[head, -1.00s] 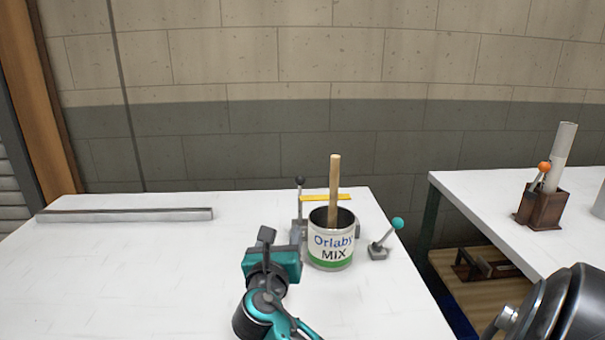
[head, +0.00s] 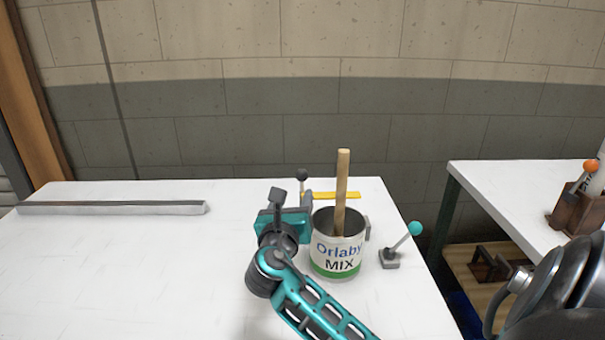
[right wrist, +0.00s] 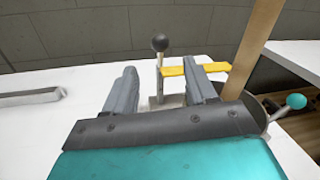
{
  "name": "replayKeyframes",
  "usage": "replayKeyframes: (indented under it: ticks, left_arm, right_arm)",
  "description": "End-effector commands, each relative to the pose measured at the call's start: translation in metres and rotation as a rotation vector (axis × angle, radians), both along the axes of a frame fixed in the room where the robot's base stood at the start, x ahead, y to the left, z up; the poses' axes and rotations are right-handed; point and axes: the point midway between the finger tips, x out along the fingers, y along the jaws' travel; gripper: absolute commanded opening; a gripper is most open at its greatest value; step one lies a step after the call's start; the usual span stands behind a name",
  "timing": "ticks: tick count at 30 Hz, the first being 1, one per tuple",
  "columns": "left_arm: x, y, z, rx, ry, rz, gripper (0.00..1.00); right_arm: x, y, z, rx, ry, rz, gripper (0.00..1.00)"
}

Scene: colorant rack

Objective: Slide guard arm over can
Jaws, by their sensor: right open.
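The white can (head: 338,262) labelled "Orlaby MIX", with a wooden stick (head: 342,190) standing in it, is on the white table. The yellow guard arm (head: 322,195) runs level behind the can's rim and the stick. It joins an upright post with a black ball knob (head: 302,174). My right gripper (head: 292,198) is open at the can's left, in front of the post. In the right wrist view, the post (right wrist: 160,75) and the yellow arm's near end (right wrist: 175,71) show between the open fingers (right wrist: 158,80). The right finger covers part of the arm. My left gripper is out of view.
A lever with a teal ball (head: 414,228) stands right of the can. A long grey bar (head: 110,208) lies at the table's back left. A second table (head: 500,180) at the right bears a brown holder (head: 575,212). The table's left part is clear.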

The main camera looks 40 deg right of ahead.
Motion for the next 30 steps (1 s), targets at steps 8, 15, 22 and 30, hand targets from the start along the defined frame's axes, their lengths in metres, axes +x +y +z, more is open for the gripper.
replayKeyframes:
  ticks: [8,15,22,30]
  left_arm:
    - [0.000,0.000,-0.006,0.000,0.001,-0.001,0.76]
    - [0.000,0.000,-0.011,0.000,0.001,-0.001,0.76]
    - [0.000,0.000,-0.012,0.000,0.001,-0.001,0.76]
    - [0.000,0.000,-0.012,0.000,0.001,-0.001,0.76]
  right_arm:
    - [0.036,-0.046,0.001,-0.002,-0.002,-0.004,0.56]
    - [0.061,-0.077,0.000,0.000,-0.002,-0.001,0.56]
    - [0.070,-0.089,0.001,0.000,-0.002,0.000,0.56]
    - [0.071,-0.089,0.001,0.000,-0.001,0.000,0.55]
